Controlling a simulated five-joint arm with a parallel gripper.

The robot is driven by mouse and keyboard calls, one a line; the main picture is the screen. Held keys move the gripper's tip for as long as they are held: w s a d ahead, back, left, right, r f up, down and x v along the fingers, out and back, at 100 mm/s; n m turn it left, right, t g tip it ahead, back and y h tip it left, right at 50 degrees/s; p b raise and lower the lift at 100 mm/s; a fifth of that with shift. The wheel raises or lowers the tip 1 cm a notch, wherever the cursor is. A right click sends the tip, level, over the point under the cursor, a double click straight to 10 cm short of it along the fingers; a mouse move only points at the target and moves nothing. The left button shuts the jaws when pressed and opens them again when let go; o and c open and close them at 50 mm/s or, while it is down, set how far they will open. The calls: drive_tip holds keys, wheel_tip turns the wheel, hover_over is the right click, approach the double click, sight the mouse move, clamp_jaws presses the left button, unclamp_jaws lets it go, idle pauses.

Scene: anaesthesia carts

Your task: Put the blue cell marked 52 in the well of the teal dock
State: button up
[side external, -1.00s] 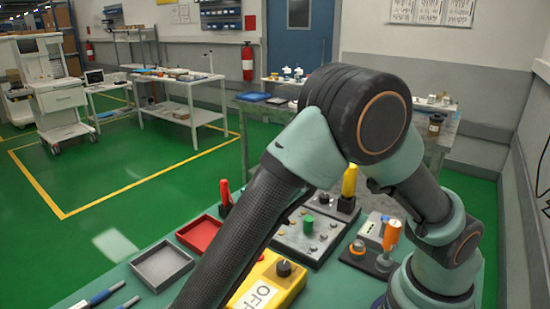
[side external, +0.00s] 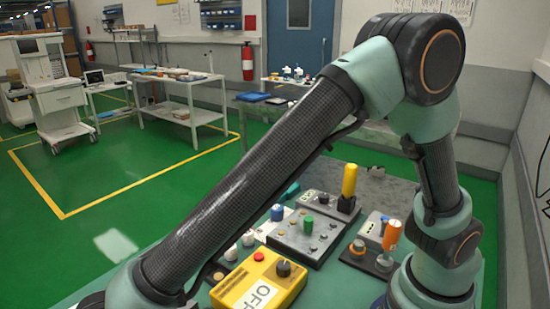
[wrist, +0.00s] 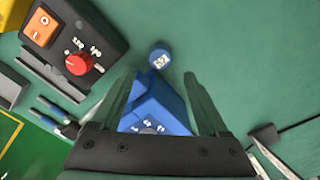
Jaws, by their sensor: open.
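A small round blue cell (wrist: 159,62) with a white label stands on the green table in the wrist view, just beyond my fingertips. The label seems to read 52, but it is small. My gripper (wrist: 160,75) is open, its two fingers spread, with nothing held between them.
A blue box (wrist: 160,105) with white marks lies between and beneath my fingers. A dark panel with a red knob (wrist: 78,62) is at upper left. The side view shows a yellow box (side external: 262,280), a grey panel (side external: 305,240) and a yellow post (side external: 349,180). Table right of the cell is clear.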

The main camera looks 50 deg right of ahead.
drive_tip(key=w+d+r+m+t+y, duration=0.1)
drive_tip(key=w+d+r+m, duration=0.1)
drive_tip(key=w+d+r, duration=0.65)
drive_tip(key=d+r+m+t, duration=0.2)
drive_tip(key=d+r+m, duration=0.1)
drive_tip(key=d, duration=1.1)
drive_tip(key=d+r+m+t, duration=0.2)
drive_tip(key=d+r+m, duration=0.1)
drive_tip(key=d, duration=1)
drive_tip(key=shift+w+d+r+m+h, duration=0.15)
drive_tip(key=shift+d+r+m+h, duration=0.25)
drive_tip(key=shift+r, duration=0.1)
drive_tip(key=shift+o, duration=0.4)
drive_tip(key=shift+d+t, duration=0.3)
drive_tip(key=shift+d, duration=0.1)
